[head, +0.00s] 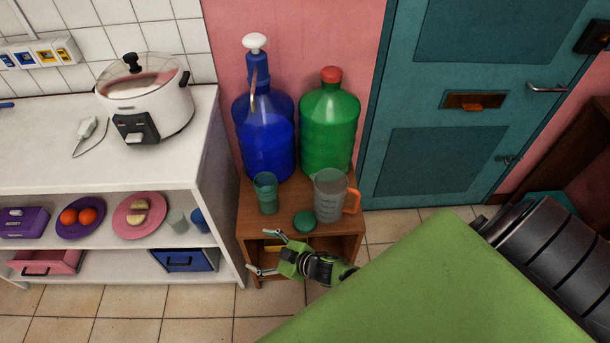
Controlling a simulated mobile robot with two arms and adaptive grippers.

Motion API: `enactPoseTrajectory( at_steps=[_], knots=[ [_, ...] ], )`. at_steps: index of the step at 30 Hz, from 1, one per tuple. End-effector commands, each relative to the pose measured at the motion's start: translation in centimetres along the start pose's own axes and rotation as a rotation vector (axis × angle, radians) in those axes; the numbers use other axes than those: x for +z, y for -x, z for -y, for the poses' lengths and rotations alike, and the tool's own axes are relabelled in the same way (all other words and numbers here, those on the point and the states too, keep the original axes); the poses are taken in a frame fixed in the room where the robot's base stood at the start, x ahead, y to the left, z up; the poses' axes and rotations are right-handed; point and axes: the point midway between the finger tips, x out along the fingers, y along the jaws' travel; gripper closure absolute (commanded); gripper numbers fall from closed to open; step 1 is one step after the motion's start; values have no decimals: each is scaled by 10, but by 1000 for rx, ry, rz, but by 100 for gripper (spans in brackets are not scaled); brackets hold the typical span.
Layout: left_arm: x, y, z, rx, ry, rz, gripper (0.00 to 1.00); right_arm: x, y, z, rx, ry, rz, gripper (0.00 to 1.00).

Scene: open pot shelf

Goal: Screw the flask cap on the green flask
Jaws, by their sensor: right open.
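The green flask (266,194) looks like the dark green, see-through vessel standing upright at the left of the small wooden cabinet's top, with no cap on it. The flask cap (304,222) seems to be the dark green disc lying on the cabinet top, right of the flask and apart from it. My right gripper (262,252) is open and empty, its fingers pointing left, in front of the cabinet and below the cap and flask in the picture. My left gripper is not in view.
A clear measuring jug (329,196) with an orange handle stands close right of the cap. A blue pump bottle (268,140) and a big green bottle (330,125) stand behind. The wooden cabinet (347,245) has an open front. A white shelf (222,165) adjoins at left.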

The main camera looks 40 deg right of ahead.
Motion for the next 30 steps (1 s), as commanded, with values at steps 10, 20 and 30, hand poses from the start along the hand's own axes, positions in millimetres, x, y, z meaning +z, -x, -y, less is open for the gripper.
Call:
enactPoseTrajectory(
  at_steps=[10, 20, 30],
  knots=[
    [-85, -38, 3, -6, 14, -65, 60, -188, 19, 106, -905, 832, -498, 27],
    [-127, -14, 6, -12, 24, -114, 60, -58, 83, -35, -1017, 1454, 578, 27],
    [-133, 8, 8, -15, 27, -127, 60, -65, 123, -118, -717, 1479, 997, 27]
  ],
)
